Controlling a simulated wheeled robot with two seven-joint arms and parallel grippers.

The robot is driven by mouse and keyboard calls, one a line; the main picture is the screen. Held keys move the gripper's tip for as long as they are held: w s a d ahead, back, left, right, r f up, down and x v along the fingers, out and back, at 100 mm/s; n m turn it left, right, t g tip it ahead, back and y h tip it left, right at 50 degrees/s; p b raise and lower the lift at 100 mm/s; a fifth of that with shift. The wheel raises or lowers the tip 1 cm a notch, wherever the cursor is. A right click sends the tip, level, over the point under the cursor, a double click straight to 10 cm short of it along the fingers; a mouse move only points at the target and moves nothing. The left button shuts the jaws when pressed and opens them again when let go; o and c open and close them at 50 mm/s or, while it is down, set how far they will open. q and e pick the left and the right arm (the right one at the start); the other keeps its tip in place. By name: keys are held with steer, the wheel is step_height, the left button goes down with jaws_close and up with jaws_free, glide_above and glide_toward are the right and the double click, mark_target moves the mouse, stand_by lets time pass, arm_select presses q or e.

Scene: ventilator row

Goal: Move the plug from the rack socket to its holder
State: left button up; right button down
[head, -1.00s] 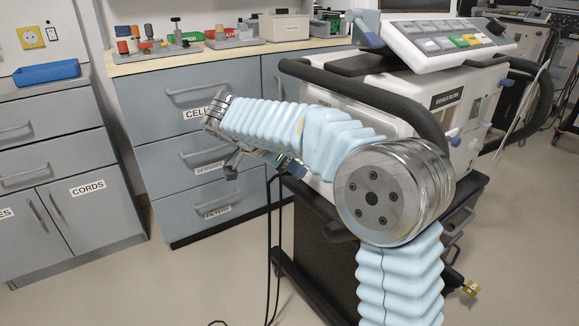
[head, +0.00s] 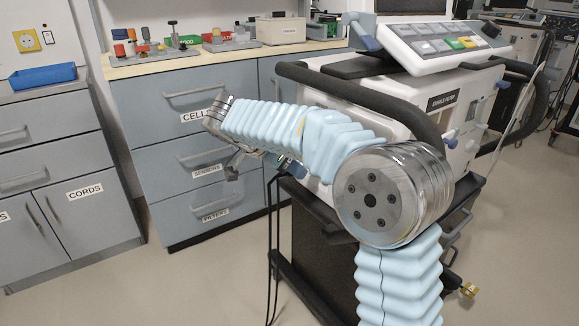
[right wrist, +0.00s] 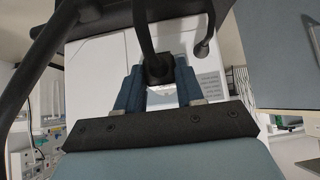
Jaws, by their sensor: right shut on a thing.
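In the right wrist view my right gripper (right wrist: 157,82) is shut on a black plug (right wrist: 157,68), held between its two blue fingers. A black cord runs up from the plug. I cannot tell the rack socket or the holder for certain. My left gripper is not in view.
The ventilator (head: 395,105) on its dark cart stands right of the gripper. Black cables (head: 273,250) hang beside it. Grey drawers (head: 190,130) stand behind. A yellow wall socket (head: 27,41) is above a blue tray (head: 43,77). The floor at lower left is clear.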

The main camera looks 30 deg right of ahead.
steer(key=shift+d, duration=0.95)
stand_by(0.6)
steer(key=c, duration=0.6)
jaws_free()
steer(key=shift+w, duration=0.1)
steer(key=shift+a, duration=0.1)
